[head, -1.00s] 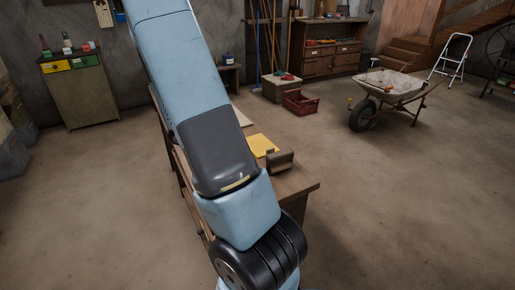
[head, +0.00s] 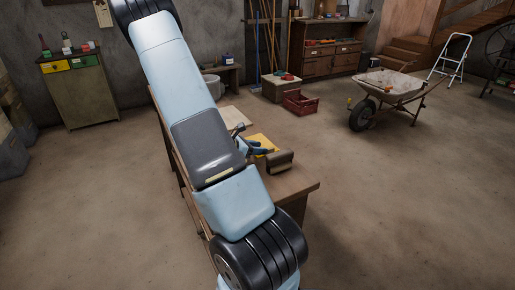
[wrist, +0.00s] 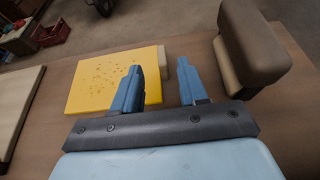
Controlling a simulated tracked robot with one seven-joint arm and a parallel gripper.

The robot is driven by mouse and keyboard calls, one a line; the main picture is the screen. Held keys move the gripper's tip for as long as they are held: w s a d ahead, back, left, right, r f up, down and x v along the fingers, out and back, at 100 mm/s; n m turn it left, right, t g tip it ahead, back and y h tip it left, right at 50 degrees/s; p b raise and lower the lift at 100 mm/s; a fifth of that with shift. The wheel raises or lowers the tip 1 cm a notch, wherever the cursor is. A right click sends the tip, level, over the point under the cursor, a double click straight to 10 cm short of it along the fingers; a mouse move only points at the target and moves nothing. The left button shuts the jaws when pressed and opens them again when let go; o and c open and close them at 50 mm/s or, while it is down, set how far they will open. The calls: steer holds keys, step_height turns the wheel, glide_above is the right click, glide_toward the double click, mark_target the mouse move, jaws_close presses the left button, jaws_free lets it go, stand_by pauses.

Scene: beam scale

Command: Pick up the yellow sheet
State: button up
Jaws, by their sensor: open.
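The yellow sheet (wrist: 88,85) lies on the brown table (wrist: 190,152) in the wrist view, with small dark specks on its face. In the head view the yellow sheet (head: 262,140) shows partly behind my arm. My gripper also shows in the head view (head: 255,149), beside the sheet. I cannot tell whether a finger touches the sheet.
A brown padded block (wrist: 255,42) stands close to the right finger. A pale block (wrist: 160,66) is at the sheet's right edge. A pale board (wrist: 16,105) lies left of the sheet. A red crate (head: 299,102) and a wheelbarrow (head: 390,85) stand on the floor beyond.

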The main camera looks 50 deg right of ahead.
steer(key=shift+x, duration=3.1)
steer(key=shift+w, duration=0.1)
